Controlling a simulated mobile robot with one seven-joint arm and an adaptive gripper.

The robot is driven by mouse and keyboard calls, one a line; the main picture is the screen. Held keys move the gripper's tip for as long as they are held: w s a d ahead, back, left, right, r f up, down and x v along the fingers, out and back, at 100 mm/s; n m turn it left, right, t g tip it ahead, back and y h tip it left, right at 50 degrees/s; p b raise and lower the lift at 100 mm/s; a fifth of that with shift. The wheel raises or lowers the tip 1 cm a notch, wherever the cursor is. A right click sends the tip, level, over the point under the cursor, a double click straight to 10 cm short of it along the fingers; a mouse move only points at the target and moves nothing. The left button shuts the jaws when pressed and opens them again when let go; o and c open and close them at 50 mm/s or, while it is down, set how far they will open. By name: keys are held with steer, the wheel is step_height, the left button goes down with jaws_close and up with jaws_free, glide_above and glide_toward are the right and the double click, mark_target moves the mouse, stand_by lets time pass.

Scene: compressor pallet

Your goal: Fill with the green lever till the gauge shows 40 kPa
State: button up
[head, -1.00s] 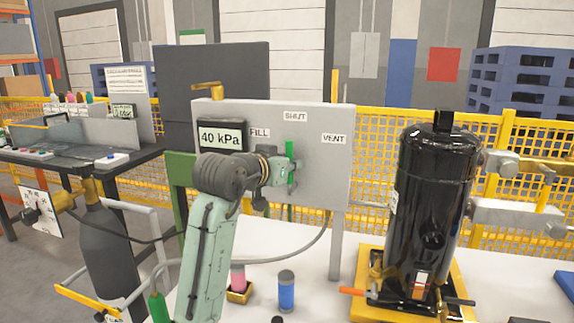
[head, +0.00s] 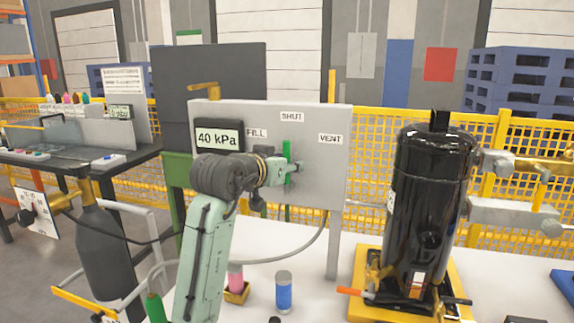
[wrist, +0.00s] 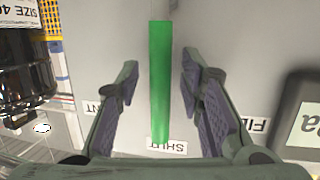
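The gauge (head: 217,136) on the grey panel (head: 320,180) reads 40 kPa. The green lever (head: 287,150) stands upright on the panel, pointing at the SHUT label (head: 292,117). In the wrist view the green lever (wrist: 160,80) runs between my two fingers, with its end by the upside-down SHUT label (wrist: 167,146). My gripper (wrist: 160,75) is open, with a gap on each side of the lever. In the head view my gripper (head: 292,172) is at the panel, partly covering the lever. The FILL label (head: 256,132) is left of SHUT and VENT (head: 330,138) is right.
A black compressor (head: 430,200) in a yellow base (head: 365,300) stands right of the panel. A blue-and-grey cylinder (head: 284,292) and a pink one (head: 236,277) stand on the white table below. A hose (head: 300,250) hangs under the panel.

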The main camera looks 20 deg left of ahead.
steer(key=v, duration=1.2)
